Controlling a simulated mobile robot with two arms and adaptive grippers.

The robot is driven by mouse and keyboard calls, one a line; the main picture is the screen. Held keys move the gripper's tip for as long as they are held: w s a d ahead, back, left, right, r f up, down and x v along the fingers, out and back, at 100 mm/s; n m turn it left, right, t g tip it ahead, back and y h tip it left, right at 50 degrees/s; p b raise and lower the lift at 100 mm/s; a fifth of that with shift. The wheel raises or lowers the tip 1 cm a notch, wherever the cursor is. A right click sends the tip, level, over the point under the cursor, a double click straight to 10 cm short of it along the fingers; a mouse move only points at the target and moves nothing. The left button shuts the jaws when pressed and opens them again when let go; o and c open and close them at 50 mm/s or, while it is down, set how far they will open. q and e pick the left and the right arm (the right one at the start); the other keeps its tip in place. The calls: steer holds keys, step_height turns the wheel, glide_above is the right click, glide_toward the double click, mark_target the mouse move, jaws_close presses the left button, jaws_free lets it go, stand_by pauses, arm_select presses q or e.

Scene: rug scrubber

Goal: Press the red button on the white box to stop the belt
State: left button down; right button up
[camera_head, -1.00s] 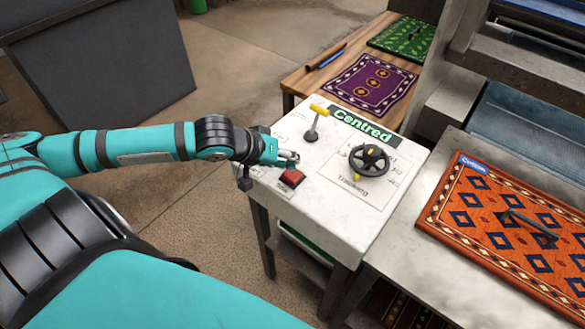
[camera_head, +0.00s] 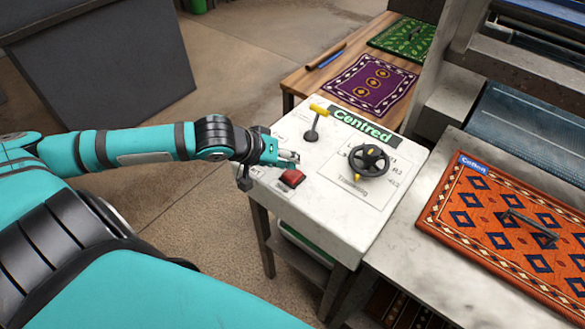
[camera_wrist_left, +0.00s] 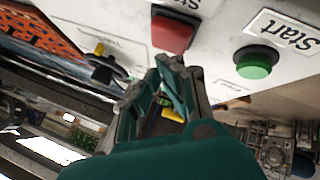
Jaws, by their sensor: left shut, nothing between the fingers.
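The white box (camera_head: 322,206) stands at the middle of the head view. Its red button (camera_head: 292,178) is at the near left corner; it also shows in the left wrist view (camera_wrist_left: 173,32), with a green button (camera_wrist_left: 256,62) labelled Start beside it. My left gripper (camera_head: 292,157) is shut and empty, close to the red button and just behind it in the head view. In the left wrist view its fingertips (camera_wrist_left: 172,62) point toward the red button's lower edge. I cannot tell whether they touch it. My right gripper is not in view.
The box also carries a yellow-handled lever (camera_head: 313,122), a black handwheel (camera_head: 368,160) and a green Centred sign (camera_head: 362,126). An orange patterned rug (camera_head: 500,222) lies on the metal bed at right. A wooden table (camera_head: 308,82) with rugs stands behind.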

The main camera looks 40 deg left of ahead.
mark_target(291, 172)
arm_select(q)
steer(key=shift+f, duration=0.15)
steer(key=shift+f, duration=0.25)
steer(key=shift+f, duration=0.6)
stand_by(1.1)
steer(key=shift+r+p, duration=1)
steer(key=shift+p, duration=0.6)
step_height(291, 172, up, 5)
steer(key=p, duration=0.6)
steer(key=shift+r, duration=0.1)
